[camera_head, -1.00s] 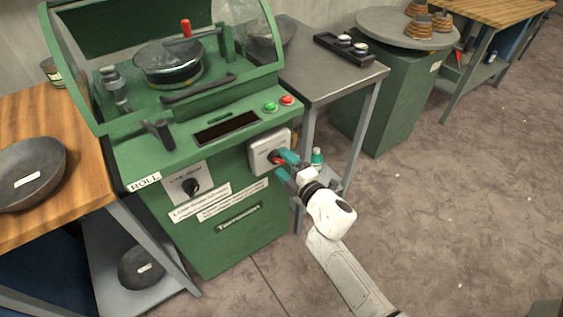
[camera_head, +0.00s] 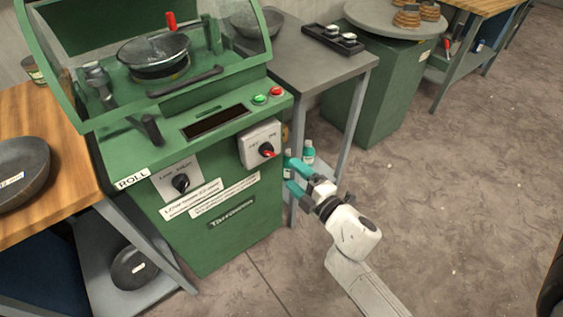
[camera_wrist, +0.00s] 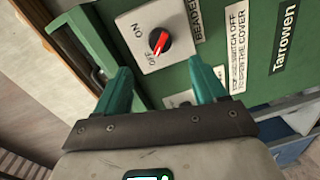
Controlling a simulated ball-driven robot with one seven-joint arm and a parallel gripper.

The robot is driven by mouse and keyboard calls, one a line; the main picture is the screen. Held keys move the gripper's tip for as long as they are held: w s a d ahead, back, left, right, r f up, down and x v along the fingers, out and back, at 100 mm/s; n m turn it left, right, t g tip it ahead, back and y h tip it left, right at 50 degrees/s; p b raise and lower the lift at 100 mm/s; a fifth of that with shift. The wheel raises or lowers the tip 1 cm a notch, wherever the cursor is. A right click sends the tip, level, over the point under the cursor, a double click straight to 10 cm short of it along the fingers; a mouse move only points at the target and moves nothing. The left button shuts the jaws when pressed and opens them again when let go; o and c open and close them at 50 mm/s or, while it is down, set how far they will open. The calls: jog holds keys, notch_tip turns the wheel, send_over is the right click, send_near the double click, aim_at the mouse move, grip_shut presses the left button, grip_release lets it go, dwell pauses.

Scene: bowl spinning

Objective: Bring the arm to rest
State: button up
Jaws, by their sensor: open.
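My gripper (camera_head: 288,173) is in front of the green machine (camera_head: 235,235), with its two teal fingers apart and nothing between them. It stands a little to the right of and below the white switch box (camera_head: 258,139), clear of its black and red knob (camera_head: 266,150). In the wrist view the open fingers (camera_wrist: 160,82) point at the machine's front. The switch knob (camera_wrist: 158,42) shows beyond and between them, with ON and OFF lettering beside it. My white arm comes up from the lower right.
A wooden table (camera_head: 50,195) with a dark bowl (camera_head: 20,172) is at left. A grey table (camera_head: 310,68) with a black tray (camera_head: 335,39) stands behind right. Teal-capped bottles are close behind my fingers. The floor at right is open.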

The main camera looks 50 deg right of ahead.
jog(key=s+a+r+m+g+y+p, duration=0.1)
jog(key=s+a+m+g+y+p, duration=0.3)
jog(key=s+a+m+g+p, duration=0.5)
jog(key=s+a+m+g, duration=0.3)
jog(key=s+m+g, duration=0.1)
jog(key=s+g, duration=0.2)
jog(key=shift+s+a+g+y, duration=0.2)
jog(key=shift+s+g+y, duration=0.1)
jog(key=shift+s, duration=0.2)
jog(key=shift+r, duration=0.1)
dwell(0.4)
